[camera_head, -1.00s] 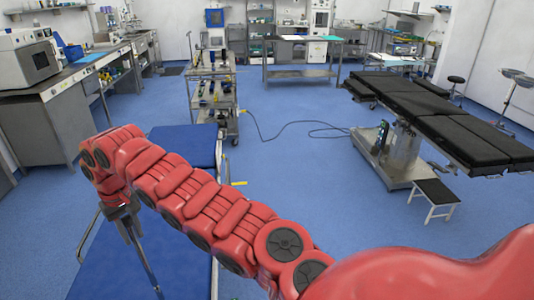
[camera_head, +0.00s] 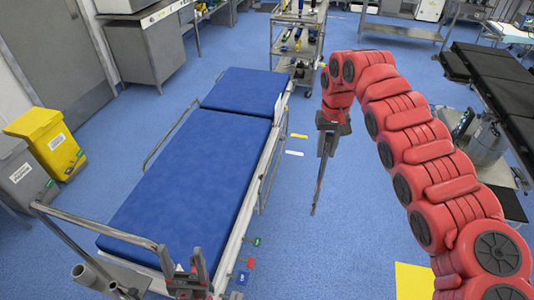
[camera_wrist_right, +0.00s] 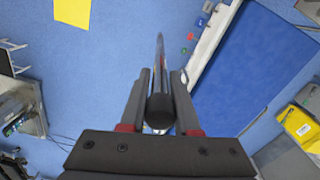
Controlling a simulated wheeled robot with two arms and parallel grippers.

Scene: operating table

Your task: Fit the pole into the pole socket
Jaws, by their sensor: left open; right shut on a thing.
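The pole (camera_head: 319,182) is a thin metal rod hanging nearly upright, tilted slightly, to the right of the blue bed. My right gripper (camera_head: 331,124) is shut on the pole near its upper end. In the right wrist view, the pole (camera_wrist_right: 160,68) runs between the two fingers of the right gripper (camera_wrist_right: 160,88), with its dark end close to the camera. A short metal tube (camera_head: 83,272) at the bed's near left corner looks like the pole socket. My left gripper (camera_head: 184,270) is open at the bottom edge, in front of the bed's near end.
The blue bed (camera_head: 185,170) has metal side rails and colored knobs along its near right side. Yellow (camera_head: 50,140) and grey (camera_head: 22,170) bins stand to its left. A shelf cart (camera_head: 299,40) stands behind.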

